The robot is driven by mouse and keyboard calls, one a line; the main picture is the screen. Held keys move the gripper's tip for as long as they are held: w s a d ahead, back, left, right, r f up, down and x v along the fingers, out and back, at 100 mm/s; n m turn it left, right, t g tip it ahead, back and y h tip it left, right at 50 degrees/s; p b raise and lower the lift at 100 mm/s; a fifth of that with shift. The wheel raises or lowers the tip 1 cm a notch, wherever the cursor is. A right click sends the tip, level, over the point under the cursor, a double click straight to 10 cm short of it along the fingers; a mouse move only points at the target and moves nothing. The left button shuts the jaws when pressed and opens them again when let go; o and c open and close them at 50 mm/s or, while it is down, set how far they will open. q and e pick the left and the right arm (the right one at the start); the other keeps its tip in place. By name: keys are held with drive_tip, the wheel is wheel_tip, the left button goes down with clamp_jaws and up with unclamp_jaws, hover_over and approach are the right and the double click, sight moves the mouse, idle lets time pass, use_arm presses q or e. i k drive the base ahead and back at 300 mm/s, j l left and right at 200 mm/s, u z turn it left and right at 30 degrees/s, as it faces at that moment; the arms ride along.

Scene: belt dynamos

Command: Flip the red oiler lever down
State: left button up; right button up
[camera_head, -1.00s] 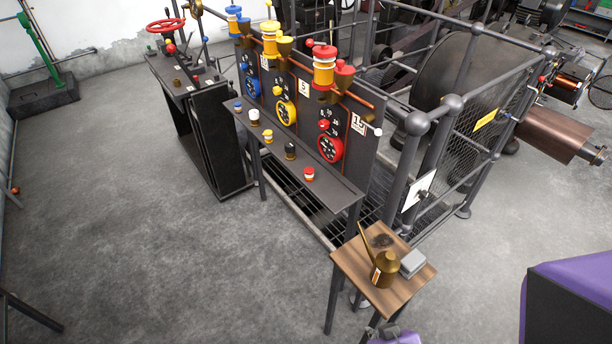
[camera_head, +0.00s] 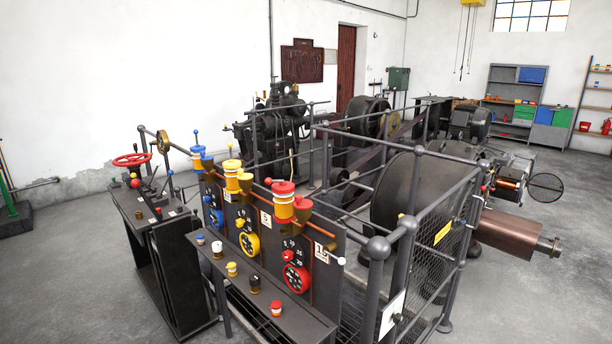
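The control panel holds a row of blue, yellow and red oilers. The red oiler (camera_head: 284,200) is the nearest, with a red cap and a yellow and red body, beside a red funnel cup (camera_head: 303,208). A small red ball (camera_head: 268,181) shows just left of its cap; I cannot tell for sure whether it is the lever's knob. Below is a red dial (camera_head: 296,278) with numbers around it. The yellow oiler (camera_head: 232,177) and blue oiler (camera_head: 198,158) stand further along. Neither of my grippers is in view.
A shelf (camera_head: 262,300) with several small capped pots runs along the panel's front. A railing with mesh (camera_head: 436,255) encloses the large dark machine drum (camera_head: 405,195) at right. A red handwheel (camera_head: 132,160) stands on a bench at left. Grey floor is clear at lower left.

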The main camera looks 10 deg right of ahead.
sight(269, 181)
drive_tip(key=i+j+z, duration=0.15)
drive_tip(key=z, duration=0.25)
drive_tip(key=i+j+z, duration=0.1)
drive_tip(key=z, duration=0.35)
drive_tip(key=j+z, duration=0.25)
drive_tip(key=z, duration=0.15)
drive_tip(key=i+j+z, duration=0.1)
drive_tip(key=j+z, duration=0.2)
drive_tip(key=j, duration=0.25)
drive_tip(key=j+z, duration=0.25)
drive_tip(key=j, duration=0.25)
drive_tip(key=j+z, duration=0.25)
drive_tip(key=j, duration=0.85)
